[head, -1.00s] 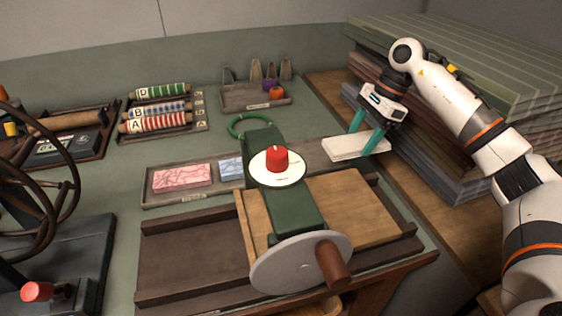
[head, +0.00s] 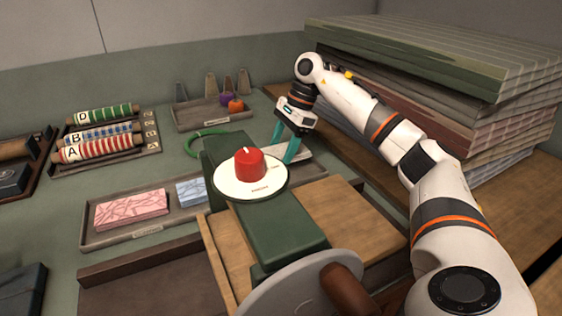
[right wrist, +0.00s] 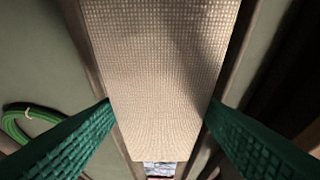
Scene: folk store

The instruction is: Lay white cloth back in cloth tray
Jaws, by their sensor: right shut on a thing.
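The white cloth (head: 300,155) is a pale folded slab with a woven surface; in the right wrist view it (right wrist: 155,80) fills the middle. My right gripper (head: 283,148) is shut on it, with teal fingers at its two sides. The cloth is at the right part of the long brown cloth tray (head: 140,232), and the green press partly hides it in the head view. In the right wrist view the tray's walls run along both sides of the cloth. I cannot tell whether it touches the tray floor. My left gripper is out of view.
A pink cloth (head: 131,209) and a blue cloth (head: 191,192) lie in the tray's left part. The green press with a red knob (head: 249,164) stands in front. A green ring (head: 190,146) lies behind the tray. Large stacked slabs (head: 440,85) stand at the right.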

